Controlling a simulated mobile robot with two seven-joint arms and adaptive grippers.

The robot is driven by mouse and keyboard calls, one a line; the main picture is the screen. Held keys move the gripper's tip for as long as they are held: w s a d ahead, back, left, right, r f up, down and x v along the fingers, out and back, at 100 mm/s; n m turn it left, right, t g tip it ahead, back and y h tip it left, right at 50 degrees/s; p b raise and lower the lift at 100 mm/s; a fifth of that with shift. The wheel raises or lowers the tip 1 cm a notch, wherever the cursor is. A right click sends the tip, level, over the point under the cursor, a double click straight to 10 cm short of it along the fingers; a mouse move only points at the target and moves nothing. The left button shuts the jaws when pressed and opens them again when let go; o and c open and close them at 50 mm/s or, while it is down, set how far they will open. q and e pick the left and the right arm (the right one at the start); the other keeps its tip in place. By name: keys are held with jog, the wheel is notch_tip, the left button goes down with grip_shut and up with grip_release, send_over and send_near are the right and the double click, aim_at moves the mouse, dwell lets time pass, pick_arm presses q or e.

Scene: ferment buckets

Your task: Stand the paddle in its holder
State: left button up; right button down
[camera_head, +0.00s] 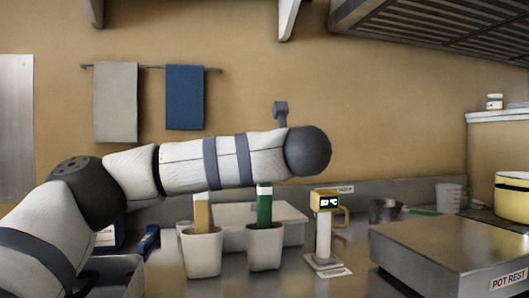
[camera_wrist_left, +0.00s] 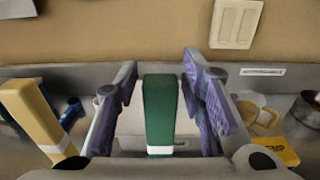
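A green paddle handle with a white band (camera_head: 264,207) stands upright in a white holder cup (camera_head: 264,250) in the head view. A tan paddle handle (camera_head: 201,213) stands in a similar white cup (camera_head: 202,252) to its left. In the left wrist view my left gripper (camera_wrist_left: 160,70) is open, with its purple-padded fingers on either side of the green handle (camera_wrist_left: 160,108). Narrow gaps show between the handle and the fingers. The tan handle (camera_wrist_left: 40,115) is left of the fingers there. My left fingers are hidden in the head view. My right gripper is not in view.
A yellow-topped thermometer stand (camera_head: 324,235) is right of the cups. A pale box (camera_head: 290,215) stands behind them. A metal pot rest (camera_head: 455,250) fills the right, with a yellow pot (camera_head: 513,205). A blue object (camera_head: 149,240) is at left.

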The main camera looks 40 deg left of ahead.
pick_arm(q)
jog(key=v, duration=1.2)
dwell(0.7)
